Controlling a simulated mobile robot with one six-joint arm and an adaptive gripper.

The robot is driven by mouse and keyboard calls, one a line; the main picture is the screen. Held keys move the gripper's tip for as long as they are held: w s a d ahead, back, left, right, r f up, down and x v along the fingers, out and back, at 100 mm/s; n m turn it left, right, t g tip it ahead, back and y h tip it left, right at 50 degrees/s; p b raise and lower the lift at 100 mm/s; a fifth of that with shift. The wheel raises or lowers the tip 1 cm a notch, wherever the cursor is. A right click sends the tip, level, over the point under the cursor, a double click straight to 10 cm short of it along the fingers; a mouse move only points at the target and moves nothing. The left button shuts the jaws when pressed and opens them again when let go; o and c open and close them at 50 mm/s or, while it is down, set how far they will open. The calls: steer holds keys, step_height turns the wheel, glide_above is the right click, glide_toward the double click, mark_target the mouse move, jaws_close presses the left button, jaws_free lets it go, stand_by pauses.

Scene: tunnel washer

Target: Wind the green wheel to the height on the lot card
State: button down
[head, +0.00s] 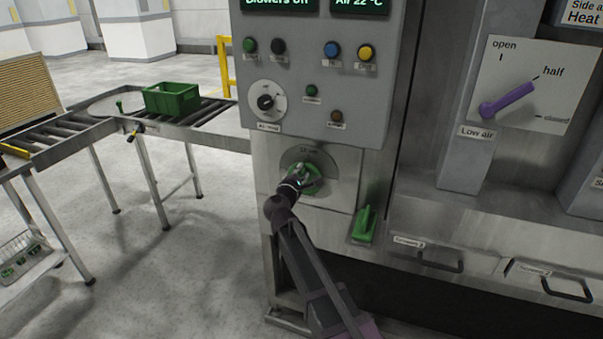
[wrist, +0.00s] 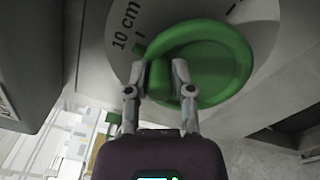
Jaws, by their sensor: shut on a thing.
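The green wheel (wrist: 222,62) fills the upper middle of the wrist view, in front of a pale round dial plate (wrist: 190,14) marked "10 cm". My gripper (wrist: 160,72) is shut on the wheel's green handle, with one finger on each side of it. In the head view the wheel (head: 315,186) sits on the machine's front below the control panel and is partly hidden by my gripper (head: 301,174). The dial's other markings are too small or hidden to read. I cannot make out a lot card.
A control panel (head: 320,75) with buttons is above the wheel. A green lever (head: 364,226) stands right of it. A purple lever (head: 508,100) is on the "Low air" plate. Drawer handles (head: 440,262) stick out lower right. A green crate (head: 172,98) rests on the roller conveyor at left.

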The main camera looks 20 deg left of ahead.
mark_target(313, 174)
steer(key=shift+d, duration=0.15)
steer(key=m, duration=0.1)
steer(key=d+m, duration=0.1)
steer(key=m, duration=0.1)
steer(key=shift+d+f+m, duration=0.15)
steer(key=shift+d+m, duration=0.05)
steer(key=shift+m, duration=0.1)
steer(key=m, duration=0.2)
steer(key=d+f+m+b, duration=0.1)
steer(key=m, duration=0.1)
steer(key=shift+d+m, duration=0.2)
steer(key=shift+m, duration=0.2)
steer(key=shift+c, duration=2.4)
jaws_free()
steer(key=shift+w, duration=0.1)
steer(key=s, duration=1.2)
